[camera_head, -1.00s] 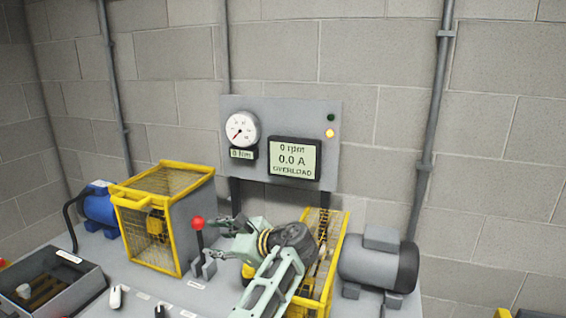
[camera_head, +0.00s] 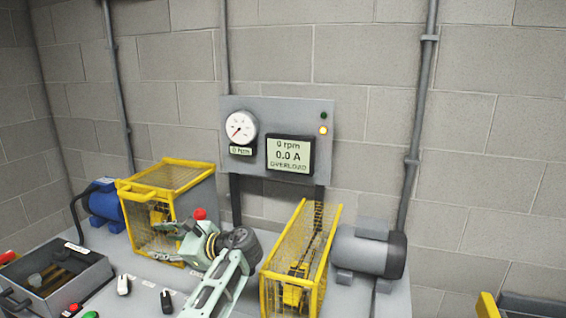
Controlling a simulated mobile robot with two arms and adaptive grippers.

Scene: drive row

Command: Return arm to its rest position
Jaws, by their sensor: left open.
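My left arm comes up from the bottom middle, its pale green links ending in a dark wrist joint. My left gripper (camera_head: 170,247) points left, open, with nothing seen between its fingers. It shows in front of the lower right part of the left yellow guard cage (camera_head: 138,190). The red knob (camera_head: 199,214) of a lever shows just above the gripper's body; the rest of the lever is hidden behind it. My right gripper is out of view.
A panel (camera_head: 322,108) on the wall reads 0 rpm, 0.0 A, OVERLOAD, with a yellow lamp (camera_head: 323,130) lit. A second yellow cage (camera_head: 318,222) and a grey motor (camera_head: 370,252) stand right of my arm. A blue motor (camera_head: 105,203) and a grey open box (camera_head: 92,270) are at left.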

